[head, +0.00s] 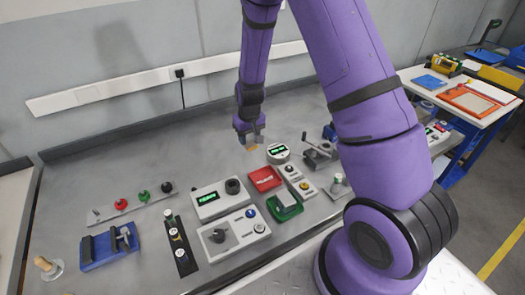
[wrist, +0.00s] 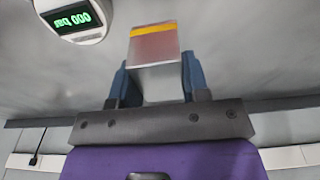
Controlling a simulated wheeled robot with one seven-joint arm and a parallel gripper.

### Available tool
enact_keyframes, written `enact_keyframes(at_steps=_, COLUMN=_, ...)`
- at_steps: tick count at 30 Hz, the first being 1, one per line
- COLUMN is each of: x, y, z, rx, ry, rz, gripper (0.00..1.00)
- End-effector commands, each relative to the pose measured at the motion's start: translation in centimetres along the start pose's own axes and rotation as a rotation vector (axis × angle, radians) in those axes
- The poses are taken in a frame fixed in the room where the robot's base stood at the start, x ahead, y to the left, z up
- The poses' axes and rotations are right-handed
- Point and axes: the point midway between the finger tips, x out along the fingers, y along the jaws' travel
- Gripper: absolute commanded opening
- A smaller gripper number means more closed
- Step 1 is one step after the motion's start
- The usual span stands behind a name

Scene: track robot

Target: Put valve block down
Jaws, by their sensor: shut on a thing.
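The valve block (wrist: 154,48) is a grey metal block with a yellow stripe, seen in the wrist view. My gripper (wrist: 154,75) is shut on it, with a blue finger on each side. In the head view my gripper (head: 250,138) points down over the back part of the grey workbench (head: 130,160), left of the round gauge. Only a small tan part of the held block (head: 253,149) shows there. I cannot tell exactly how high it is above the bench.
The round gauge (head: 278,152) with a green display also shows in the wrist view (wrist: 72,17). A vise-like metal tool (head: 318,152) stands to its right. Grey instrument boxes (head: 232,237) fill the front middle. The bench left of my gripper, along the wall, is clear.

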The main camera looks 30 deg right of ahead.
Motion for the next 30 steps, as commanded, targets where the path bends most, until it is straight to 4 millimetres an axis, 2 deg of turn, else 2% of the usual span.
enact_keyframes(at_steps=1, x=1.1, y=0.0, z=0.2, rx=-0.001, ry=-0.005, rz=-0.001, gripper=0.09)
enact_keyframes(at_steps=4, x=2.7, y=0.0, z=0.4, rx=0.0, ry=-0.004, rz=-0.001, gripper=0.09)
enact_keyframes(at_steps=13, x=4.9, y=0.0, z=0.6, rx=0.001, ry=-0.002, rz=0.0, gripper=0.09)
enact_keyframes(at_steps=20, x=7.9, y=0.0, z=1.0, rx=0.0, ry=-0.002, rz=0.0, gripper=0.09)
enact_keyframes(at_steps=30, x=8.3, y=0.0, z=1.0, rx=0.0, ry=0.0, rz=0.0, gripper=0.09)
